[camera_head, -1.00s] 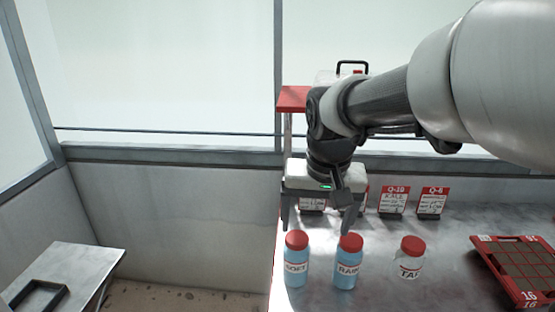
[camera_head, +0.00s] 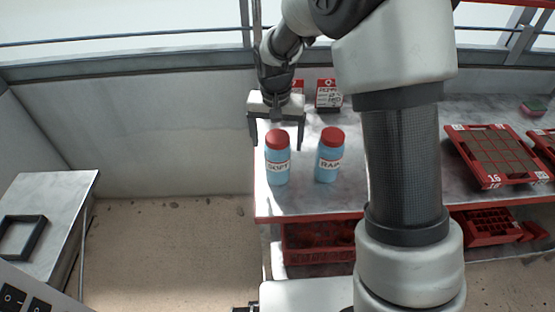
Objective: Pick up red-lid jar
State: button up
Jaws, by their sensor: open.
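Two red-lid jars with blue contents stand upright on the grey bench. The left jar (camera_head: 278,165) has a label that seems to read SOFT; the right jar (camera_head: 328,160) seems to read RAIN. My gripper (camera_head: 276,138) is open and empty, fingers pointing down. In the picture its fingers lie on either side of the left jar's lid, and the right finger falls between the two jars. I cannot tell whether the gripper is around the lid or behind it. The third, clear red-lid jar is not visible now; my arm covers that area.
A red grid tray (camera_head: 497,157) lies on the bench at right. Label cards (camera_head: 328,94) stand behind the jars. Red crates (camera_head: 318,236) sit on the shelf below. A side table (camera_head: 58,192) stands at left, with open floor between.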

jog(key=f, duration=0.5)
jog(key=f+b, duration=0.1)
jog(key=f, duration=0.1)
jog(key=shift+w+d+f, duration=0.1)
jog(key=shift+w+f, duration=0.05)
jog(key=shift+w, duration=0.2)
jog(key=shift+c, duration=0.4)
jog(key=c, duration=1.7)
